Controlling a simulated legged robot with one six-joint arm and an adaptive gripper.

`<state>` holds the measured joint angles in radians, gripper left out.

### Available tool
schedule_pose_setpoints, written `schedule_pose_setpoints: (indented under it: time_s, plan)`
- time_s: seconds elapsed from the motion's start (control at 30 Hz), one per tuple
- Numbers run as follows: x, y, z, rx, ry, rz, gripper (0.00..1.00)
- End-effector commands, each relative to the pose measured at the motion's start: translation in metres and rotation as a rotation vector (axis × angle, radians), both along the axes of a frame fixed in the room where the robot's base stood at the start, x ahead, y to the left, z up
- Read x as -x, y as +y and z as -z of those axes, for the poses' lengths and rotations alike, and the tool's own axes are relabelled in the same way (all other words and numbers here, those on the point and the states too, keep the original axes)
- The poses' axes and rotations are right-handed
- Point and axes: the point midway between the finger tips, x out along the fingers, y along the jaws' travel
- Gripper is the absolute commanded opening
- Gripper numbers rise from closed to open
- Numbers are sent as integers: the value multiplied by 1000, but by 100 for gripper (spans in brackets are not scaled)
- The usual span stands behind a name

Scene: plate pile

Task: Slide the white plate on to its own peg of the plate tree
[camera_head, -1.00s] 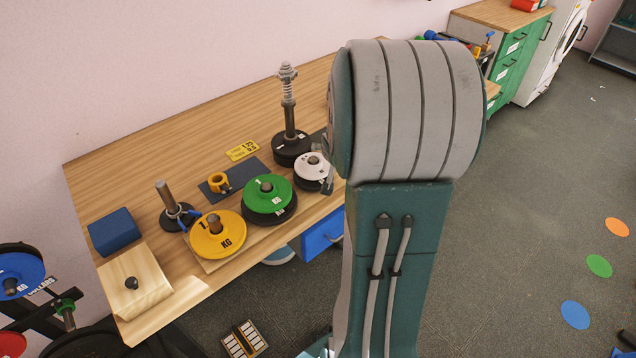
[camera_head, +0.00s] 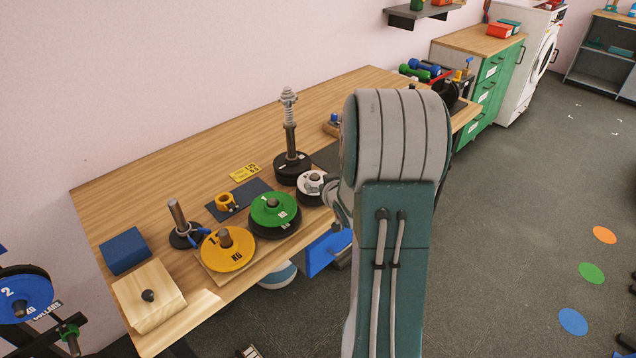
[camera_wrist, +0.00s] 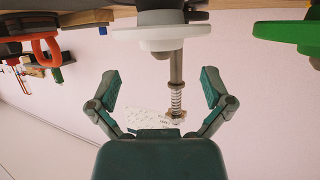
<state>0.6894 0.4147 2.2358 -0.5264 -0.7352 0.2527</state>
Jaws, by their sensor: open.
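The white plate (camera_head: 309,182) lies on a dark plate in the row along the front of the wooden bench, right of the green plate. It also shows in the wrist view (camera_wrist: 160,36), which is upside down. My gripper (camera_wrist: 160,84) is open and empty, its two fingers spread either side of the white plate's line and apart from it. In the head view my arm hides most of the gripper. The plate tree (camera_head: 48,318) stands at the lower left, partly cut off, with a blue plate (camera_head: 22,296) on it. I cannot tell which peg is the white plate's.
The green plate (camera_head: 268,208) and yellow plate (camera_head: 229,254) sit left of the white plate. A tall post with a spring (camera_head: 289,125) rises behind it. A wooden block (camera_head: 148,303) and blue block (camera_head: 124,250) occupy the bench's left end. Floor is open at right.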

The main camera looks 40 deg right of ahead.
Motion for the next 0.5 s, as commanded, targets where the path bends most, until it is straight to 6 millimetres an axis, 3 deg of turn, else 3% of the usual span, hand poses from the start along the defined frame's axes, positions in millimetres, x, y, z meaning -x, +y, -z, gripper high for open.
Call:
schedule_pose_setpoints:
  time_s: [0.3, 0.5]
  plan:
    - [-36, -22, 23, -9, 2, -1, 100]
    - [-41, -23, 24, -8, 2, 1, 100]
